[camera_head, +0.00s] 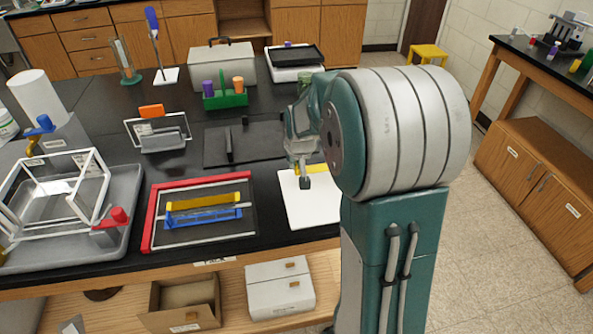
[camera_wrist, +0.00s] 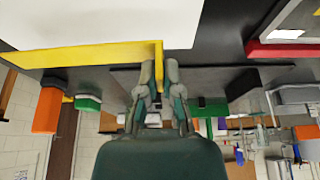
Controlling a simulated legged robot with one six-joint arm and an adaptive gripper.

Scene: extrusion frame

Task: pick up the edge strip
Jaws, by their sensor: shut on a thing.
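A yellow strip, apparently the edge strip, lies along the edge of a white board and shows in the wrist view (camera_wrist: 85,54); a short yellow upright stands at its end. My gripper (camera_wrist: 158,78) is shut on this upright, one finger on each side. In the head view my gripper (camera_head: 304,180) is over the white board (camera_head: 315,210), and a little of the yellow strip (camera_head: 320,169) shows beside it. My arm hides part of the board. I cannot tell whether the strip is lifted clear.
Left of the board, a red-edged frame (camera_head: 152,220) holds a yellow bar (camera_head: 203,201) and a blue bar (camera_head: 205,217). A dark plate (camera_head: 250,143) lies behind it. A green caddy (camera_head: 225,100) stands farther back. A grey tray with a white frame (camera_head: 85,195) is at far left.

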